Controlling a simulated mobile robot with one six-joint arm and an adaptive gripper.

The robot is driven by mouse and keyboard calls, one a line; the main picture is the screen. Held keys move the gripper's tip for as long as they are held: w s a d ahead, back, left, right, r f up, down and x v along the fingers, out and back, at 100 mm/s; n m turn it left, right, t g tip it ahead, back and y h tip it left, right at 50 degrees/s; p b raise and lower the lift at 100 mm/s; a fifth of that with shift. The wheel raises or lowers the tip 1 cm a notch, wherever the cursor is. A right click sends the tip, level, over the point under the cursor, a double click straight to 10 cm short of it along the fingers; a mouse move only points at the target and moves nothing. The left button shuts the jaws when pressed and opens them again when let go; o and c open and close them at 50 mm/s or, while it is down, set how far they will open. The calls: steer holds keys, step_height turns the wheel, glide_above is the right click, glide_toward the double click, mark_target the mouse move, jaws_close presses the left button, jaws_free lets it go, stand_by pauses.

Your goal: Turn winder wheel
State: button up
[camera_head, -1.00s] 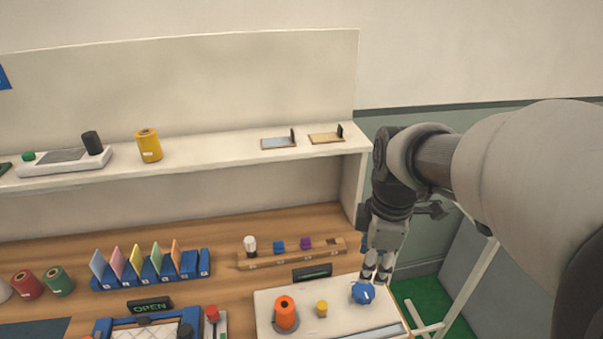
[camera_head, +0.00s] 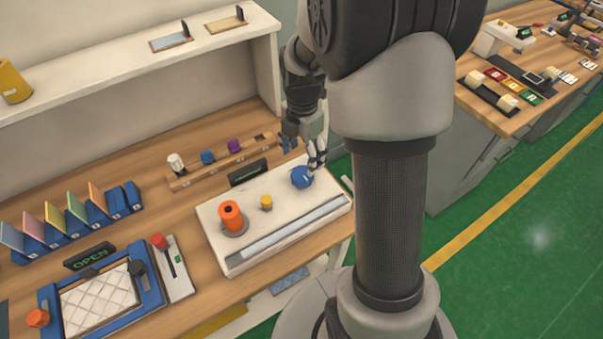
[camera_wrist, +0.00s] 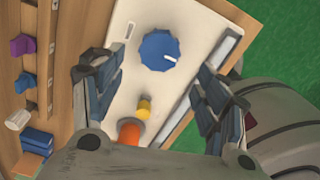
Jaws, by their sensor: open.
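The blue winder wheel (camera_head: 302,177) sits at the right end of a white winder base (camera_head: 222,210). In the wrist view the wheel (camera_wrist: 159,51) is a scalloped knob with a white mark pointing right. My gripper (camera_head: 313,160) hangs just above and behind the wheel in the head view. In the wrist view my gripper (camera_wrist: 150,75) has its two fingers spread wide, with the wheel ahead of the tips and between their lines. The fingers look empty. An orange spool (camera_head: 231,217) and a small yellow post (camera_head: 266,203) stand on the same base.
A wooden rack (camera_head: 220,163) with white, blue and purple pegs lies behind the base. A small dark display (camera_head: 248,172) stands between them. A blue frame with a quilted pad (camera_head: 100,300) and a red-knobbed lever (camera_head: 158,241) are at left. A shelf (camera_head: 130,75) runs above.

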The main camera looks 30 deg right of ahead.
mark_target(302, 174)
step_height(302, 174, down, 8)
steer(key=shift+r+b, duration=0.25)
steer(key=shift+b, duration=0.7)
steer(key=shift+c, duration=0.2)
steer(key=c, duration=1)
